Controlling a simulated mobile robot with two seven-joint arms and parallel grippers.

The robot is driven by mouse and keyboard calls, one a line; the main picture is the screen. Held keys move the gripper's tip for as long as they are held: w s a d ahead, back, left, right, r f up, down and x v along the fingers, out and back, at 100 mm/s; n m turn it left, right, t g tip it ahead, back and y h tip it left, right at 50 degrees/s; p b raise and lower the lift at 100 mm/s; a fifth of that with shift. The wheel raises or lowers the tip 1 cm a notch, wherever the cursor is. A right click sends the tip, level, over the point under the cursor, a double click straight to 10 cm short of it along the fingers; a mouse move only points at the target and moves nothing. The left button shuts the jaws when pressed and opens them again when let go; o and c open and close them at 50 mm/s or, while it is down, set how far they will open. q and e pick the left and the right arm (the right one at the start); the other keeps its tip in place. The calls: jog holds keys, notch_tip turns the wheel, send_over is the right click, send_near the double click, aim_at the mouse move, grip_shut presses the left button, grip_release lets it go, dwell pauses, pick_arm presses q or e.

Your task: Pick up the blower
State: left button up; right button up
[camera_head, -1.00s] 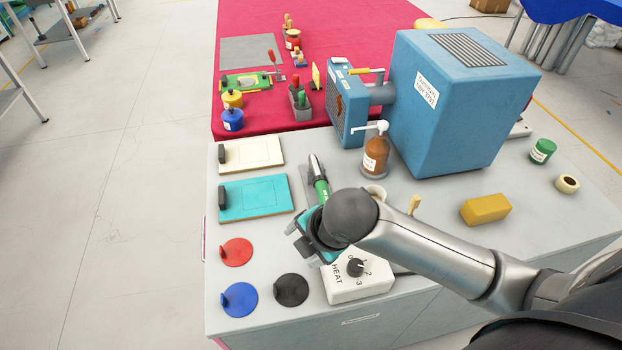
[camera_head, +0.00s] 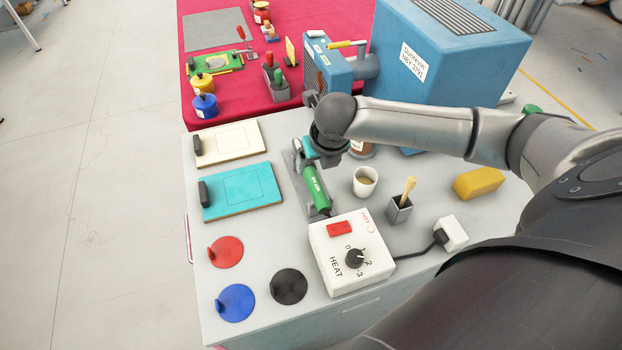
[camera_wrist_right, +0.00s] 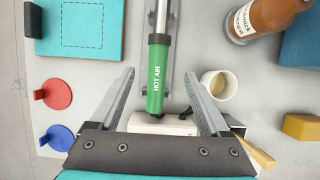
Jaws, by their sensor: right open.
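The blower (camera_head: 317,190) is a green hand tool lettered HOT AIR, lying on a grey cradle (camera_head: 299,181) on the bench. It also shows in the right wrist view (camera_wrist_right: 157,78), its green body between my two fingers as seen from the wrist. My right gripper (camera_head: 303,152) is open and empty over the far end of the blower, partly hiding it. In the wrist view, the right gripper (camera_wrist_right: 161,75) has a finger on each side of the blower with gaps. I cannot tell the height between them. My left gripper is not in view.
The white HEAT control box (camera_head: 350,254) stands just in front of the blower. A cup (camera_head: 365,181), a grey holder with a brush (camera_head: 399,208) and a yellow block (camera_head: 478,184) are to the right. A teal board (camera_head: 240,190) lies left. The large blue machine (camera_head: 450,60) stands behind.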

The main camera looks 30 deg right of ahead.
aim_at(312, 174)
jog(key=x, duration=0.4)
jog(key=shift+b, duration=0.3)
jog(key=shift+b+x, duration=0.6)
jog(key=shift+x, duration=1.95)
jog(key=shift+a, duration=0.15)
jog(key=shift+c, duration=0.3)
jog(key=shift+r, duration=0.1)
grip_shut()
